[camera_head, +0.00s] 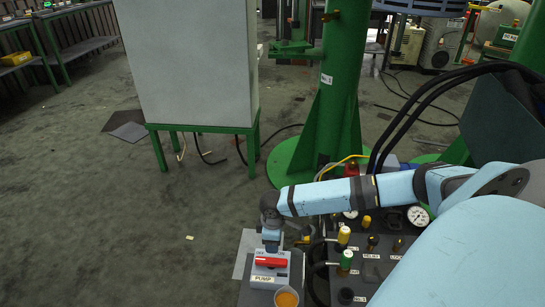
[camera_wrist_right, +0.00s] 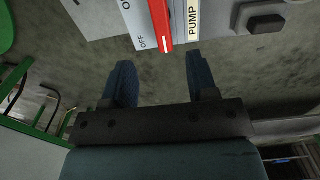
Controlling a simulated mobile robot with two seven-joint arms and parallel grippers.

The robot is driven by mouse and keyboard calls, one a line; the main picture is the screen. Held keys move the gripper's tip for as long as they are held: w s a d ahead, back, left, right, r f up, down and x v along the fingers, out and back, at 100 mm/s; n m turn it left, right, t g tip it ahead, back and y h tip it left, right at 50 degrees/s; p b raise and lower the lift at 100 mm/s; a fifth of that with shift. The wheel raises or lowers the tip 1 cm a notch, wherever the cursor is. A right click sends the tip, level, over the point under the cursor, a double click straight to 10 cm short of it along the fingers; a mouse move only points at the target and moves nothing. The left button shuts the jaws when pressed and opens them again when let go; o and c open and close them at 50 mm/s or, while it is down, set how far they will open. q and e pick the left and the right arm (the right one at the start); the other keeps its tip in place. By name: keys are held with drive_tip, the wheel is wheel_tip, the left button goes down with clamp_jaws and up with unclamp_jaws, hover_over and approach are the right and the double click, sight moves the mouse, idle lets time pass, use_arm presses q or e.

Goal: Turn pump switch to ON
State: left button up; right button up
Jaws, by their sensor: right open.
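The pump switch is a grey box (camera_head: 268,283) at the bottom centre of the head view, with a red handle (camera_head: 270,262) and a PUMP label (camera_head: 263,279). The handle lies level across the box there, below the OFF and ON marks. In the right wrist view, the red handle (camera_wrist_right: 157,18) shows its white-marked end on the side of the OFF print. My right gripper (camera_head: 271,246) is right at the switch, just behind the handle in the head view. In the wrist view its two fingers (camera_wrist_right: 161,62) are apart, with the handle just past their tips. My left gripper is not seen.
A control panel (camera_head: 375,270) with knobs, gauges and hoses stands just right of the switch. An orange-filled cup (camera_head: 287,299) is close in front of it. A green column (camera_head: 332,100) and a grey cabinet (camera_head: 190,65) stand behind. Open floor (camera_head: 90,220) lies to the left.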

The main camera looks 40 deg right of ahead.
sight(272, 260)
wheel_tip(272, 260, down, 10)
drive_tip(key=b, duration=0.4)
drive_tip(key=shift+f, duration=0.2)
drive_tip(key=shift+f+b, duration=0.4)
drive_tip(key=shift+f, duration=0.15)
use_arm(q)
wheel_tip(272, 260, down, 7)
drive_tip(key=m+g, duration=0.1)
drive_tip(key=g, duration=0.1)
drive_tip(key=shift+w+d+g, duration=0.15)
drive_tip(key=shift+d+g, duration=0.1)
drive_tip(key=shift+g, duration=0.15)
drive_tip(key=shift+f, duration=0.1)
use_arm(e)
drive_tip(key=shift+c, duration=0.4)
